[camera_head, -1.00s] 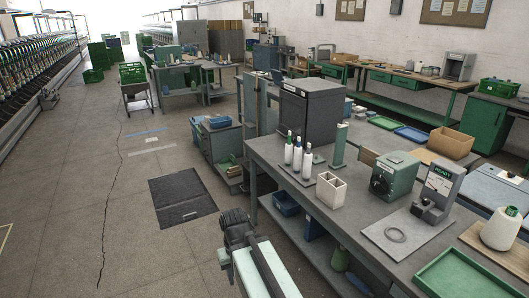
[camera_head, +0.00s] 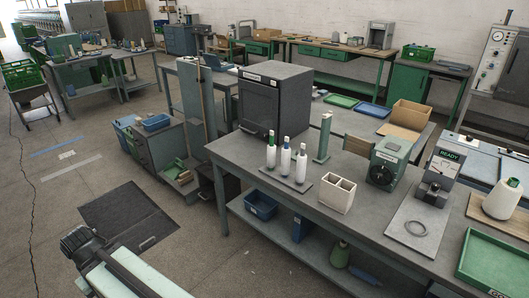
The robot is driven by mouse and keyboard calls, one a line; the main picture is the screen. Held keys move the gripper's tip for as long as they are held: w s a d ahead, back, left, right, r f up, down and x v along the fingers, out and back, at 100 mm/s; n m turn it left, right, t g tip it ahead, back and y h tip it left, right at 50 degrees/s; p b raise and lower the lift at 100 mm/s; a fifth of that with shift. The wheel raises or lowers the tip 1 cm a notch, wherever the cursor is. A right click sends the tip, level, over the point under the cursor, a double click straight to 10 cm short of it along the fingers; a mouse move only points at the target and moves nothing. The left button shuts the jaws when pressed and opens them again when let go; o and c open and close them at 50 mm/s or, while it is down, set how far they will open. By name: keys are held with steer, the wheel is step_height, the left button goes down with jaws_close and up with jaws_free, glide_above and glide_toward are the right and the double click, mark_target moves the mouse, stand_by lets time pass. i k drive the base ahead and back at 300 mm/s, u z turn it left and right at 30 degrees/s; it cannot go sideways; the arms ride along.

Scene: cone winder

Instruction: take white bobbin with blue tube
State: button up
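Three white bobbins stand upright in a row on a small dark base on the grey bench. The left one (camera_head: 271,153) has a green tube tip. The middle one (camera_head: 286,159) and the right one (camera_head: 301,166) have small tips; the right one's looks blue, and the middle one's colour is hard to tell. The pale green arm at the lower left is mine, with a dark end (camera_head: 77,241) over the floor. It is well away from the bobbins. No fingers can be made out there, and I cannot see whether my gripper is open or shut.
On the bench (camera_head: 245,150) are a dark box cabinet (camera_head: 275,98), a white divided holder (camera_head: 338,194), a green post (camera_head: 323,138), a green device (camera_head: 388,163), a READY tester (camera_head: 437,175), a white cone (camera_head: 501,199) and a green tray (camera_head: 495,262). Floor is open at left.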

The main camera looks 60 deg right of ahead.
mark_target(286, 150)
steer(key=z, duration=0.15)
steer(key=i, duration=0.8)
steer(key=z, duration=0.7)
steer(key=k, duration=0.7)
steer(key=z, duration=0.25)
steer(key=i, duration=0.7)
steer(key=u, duration=0.1)
